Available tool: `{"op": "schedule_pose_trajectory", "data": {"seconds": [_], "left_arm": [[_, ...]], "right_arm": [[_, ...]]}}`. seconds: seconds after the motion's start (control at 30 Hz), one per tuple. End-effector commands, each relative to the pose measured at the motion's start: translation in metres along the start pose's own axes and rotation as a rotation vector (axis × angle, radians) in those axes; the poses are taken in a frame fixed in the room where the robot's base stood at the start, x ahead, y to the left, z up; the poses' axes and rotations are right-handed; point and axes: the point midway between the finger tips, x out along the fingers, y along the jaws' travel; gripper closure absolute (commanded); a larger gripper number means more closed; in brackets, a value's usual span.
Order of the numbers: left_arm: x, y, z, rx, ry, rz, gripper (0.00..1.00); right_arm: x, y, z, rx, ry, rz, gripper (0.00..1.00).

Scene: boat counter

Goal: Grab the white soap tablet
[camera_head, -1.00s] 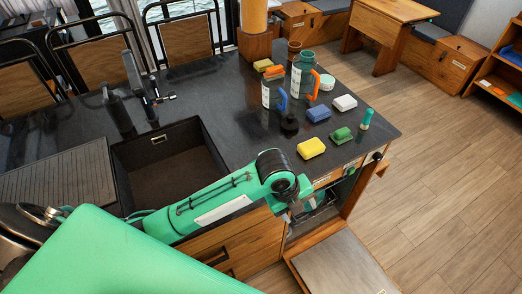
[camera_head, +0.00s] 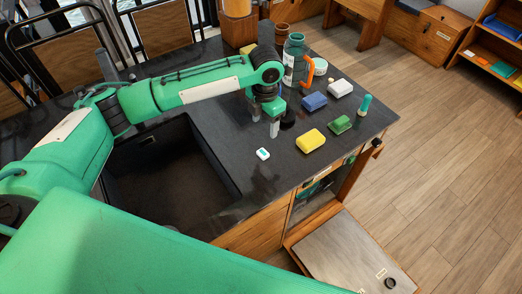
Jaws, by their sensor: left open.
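A small white tablet (camera_head: 263,154) with a teal mark lies flat on the dark counter (camera_head: 225,140), near the sink's right edge. My left gripper (camera_head: 265,121) hangs over the counter with its pale fingers pointing down. It is open and empty, just above and behind the tablet in the picture, apart from it. A larger white block (camera_head: 340,88) lies farther right on the counter. My right gripper is not in view.
Yellow (camera_head: 311,140), green (camera_head: 340,124) and blue (camera_head: 314,101) blocks lie to the right of the gripper. A round black item (camera_head: 288,119) is close beside it. The sink (camera_head: 165,180) opens at left.

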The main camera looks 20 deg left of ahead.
Motion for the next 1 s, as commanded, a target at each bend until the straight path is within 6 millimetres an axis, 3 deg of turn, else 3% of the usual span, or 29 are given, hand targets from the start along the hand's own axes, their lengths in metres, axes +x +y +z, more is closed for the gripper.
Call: {"op": "schedule_pose_trajectory", "data": {"seconds": [0.3,0.63,0.8,1.0], "left_arm": [[0.058,-0.002,-0.001,-0.001,0.002,-0.002,0.38],[0.081,-0.002,-0.003,-0.002,0.003,-0.002,0.38],[0.101,-0.004,-0.006,-0.002,0.003,-0.002,0.38],[0.122,-0.003,-0.005,-0.002,0.0,-0.001,0.38]], "right_arm": [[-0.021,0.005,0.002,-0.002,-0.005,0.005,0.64],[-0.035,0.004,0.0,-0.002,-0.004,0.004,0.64],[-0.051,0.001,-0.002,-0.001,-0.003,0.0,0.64],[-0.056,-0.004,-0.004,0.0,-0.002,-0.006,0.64]]}}
